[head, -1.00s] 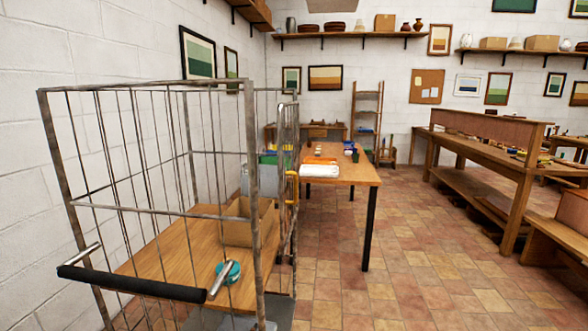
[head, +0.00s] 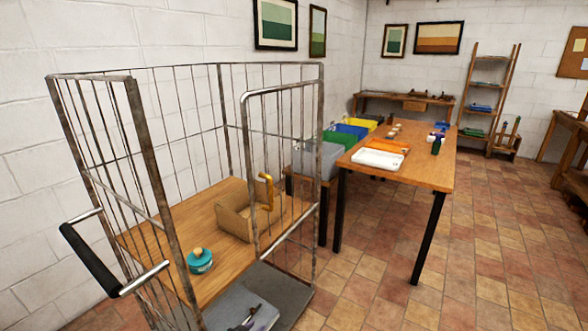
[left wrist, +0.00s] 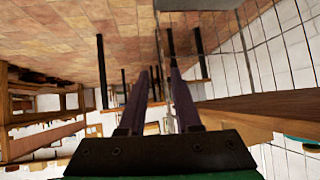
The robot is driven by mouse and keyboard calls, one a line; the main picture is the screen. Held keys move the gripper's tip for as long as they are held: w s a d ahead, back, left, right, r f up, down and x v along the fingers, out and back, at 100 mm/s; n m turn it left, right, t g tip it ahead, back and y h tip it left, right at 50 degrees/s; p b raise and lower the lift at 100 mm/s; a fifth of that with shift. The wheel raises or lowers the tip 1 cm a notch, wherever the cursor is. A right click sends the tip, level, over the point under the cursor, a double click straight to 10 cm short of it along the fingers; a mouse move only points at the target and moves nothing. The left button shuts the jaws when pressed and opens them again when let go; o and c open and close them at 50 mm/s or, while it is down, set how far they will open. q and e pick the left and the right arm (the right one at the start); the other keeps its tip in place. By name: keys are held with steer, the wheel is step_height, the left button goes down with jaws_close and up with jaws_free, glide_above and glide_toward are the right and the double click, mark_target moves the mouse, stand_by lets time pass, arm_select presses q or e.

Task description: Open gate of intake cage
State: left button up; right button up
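The intake cage (head: 163,190) is a grey wire roll cage standing at left in the head view. Its gate (head: 285,88) is a round-cornered mesh panel at the cage's right side, with a yellow handle (head: 266,192). I cannot tell whether the gate is latched. My left gripper (head: 246,322) shows only partly at the bottom edge in the head view, low in front of the cage and apart from the handle. In the left wrist view its two dark fingers (left wrist: 163,70) stand apart with nothing between them. My right gripper is not in view.
On the cage's wooden shelf are a cardboard box (head: 236,222) and a teal round tin (head: 200,262). A black push handle (head: 90,260) sticks out at left. A table (head: 432,178) with a white tray (head: 378,159) stands behind the cage. Tiled floor is free at right.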

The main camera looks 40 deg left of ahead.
arm_select(q)
steer(key=w+a+r+t+y+p, duration=0.1)
steer(key=w+a+r+t+p, duration=0.15)
steer(key=r, duration=1.35)
steer(key=t, duration=0.4)
glide_toward(270, 188)
steer(key=s+f, duration=0.4)
steer(key=f, duration=0.1)
step_height(270, 188, up, 5)
steer(key=p, duration=0.1)
steer(key=shift+n+t, duration=0.3)
steer(key=shift+t, duration=0.15)
steer(key=p+x, duration=0.1)
steer(key=x, duration=0.4)
steer(key=p+x, duration=0.1)
steer(key=x, duration=0.3)
steer(key=p+x, duration=0.1)
steer(key=x, duration=0.4)
steer(key=shift+w+d+f, duration=0.2)
steer(key=shift+w+f, duration=0.15)
steer(key=shift+w, duration=0.05)
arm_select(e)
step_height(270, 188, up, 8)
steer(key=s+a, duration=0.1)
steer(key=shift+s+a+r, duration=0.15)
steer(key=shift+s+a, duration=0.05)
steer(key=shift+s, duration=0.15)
